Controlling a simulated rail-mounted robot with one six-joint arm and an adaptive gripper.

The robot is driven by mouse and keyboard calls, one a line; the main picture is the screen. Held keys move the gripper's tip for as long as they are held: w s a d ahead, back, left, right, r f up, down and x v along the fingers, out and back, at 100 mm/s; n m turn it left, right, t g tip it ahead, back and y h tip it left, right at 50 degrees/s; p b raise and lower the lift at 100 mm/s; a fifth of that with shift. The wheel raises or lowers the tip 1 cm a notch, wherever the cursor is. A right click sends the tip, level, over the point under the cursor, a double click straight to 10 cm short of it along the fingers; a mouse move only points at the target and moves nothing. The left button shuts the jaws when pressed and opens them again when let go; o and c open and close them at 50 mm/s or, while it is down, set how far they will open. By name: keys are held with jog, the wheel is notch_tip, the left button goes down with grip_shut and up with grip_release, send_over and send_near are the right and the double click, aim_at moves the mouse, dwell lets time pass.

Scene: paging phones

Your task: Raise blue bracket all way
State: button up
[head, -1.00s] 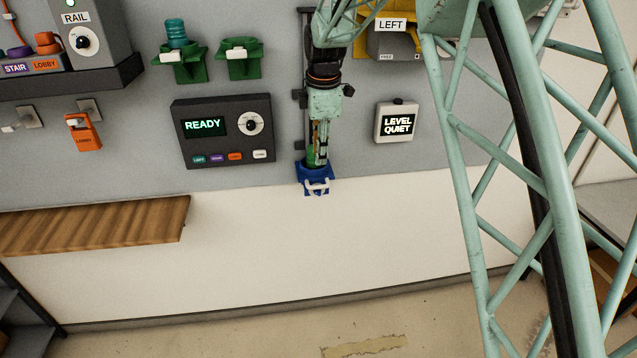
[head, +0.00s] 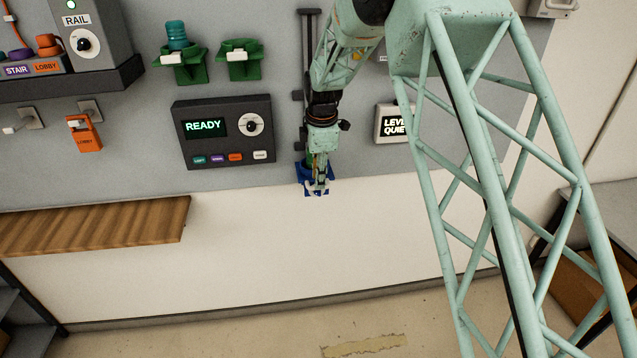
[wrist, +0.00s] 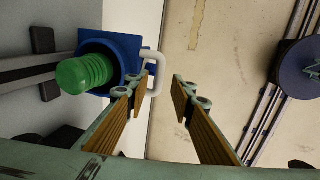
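The blue bracket (head: 304,172) sits at the bottom end of a dark vertical rail (head: 308,60) on the grey wall panel. In the wrist view, the blue bracket (wrist: 132,50) holds a green ribbed cylinder (wrist: 86,74) and has a white loop handle (wrist: 154,72) on its side. My gripper (wrist: 160,88) is open, with its two wood-toned fingers apart. The handle shows at the gap, close to the left finger, whose tip overlaps its near end; I cannot tell whether they touch. In the head view, my gripper (head: 318,188) hides part of the bracket and handle.
A wooden shelf (head: 100,225) juts out at left. A dark READY console (head: 222,130) is left of the rail. A LEVEL QUIET box (head: 392,124) is to its right, partly behind my arm. The white wall below the bracket is clear.

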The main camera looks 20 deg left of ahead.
jog(key=shift+w+a+f, duration=0.1)
jog(key=shift+w+f, duration=0.05)
jog(key=shift+f, duration=0.55)
jog(key=shift+w+a+f, duration=0.1)
jog(key=shift+f, duration=0.6)
grip_shut()
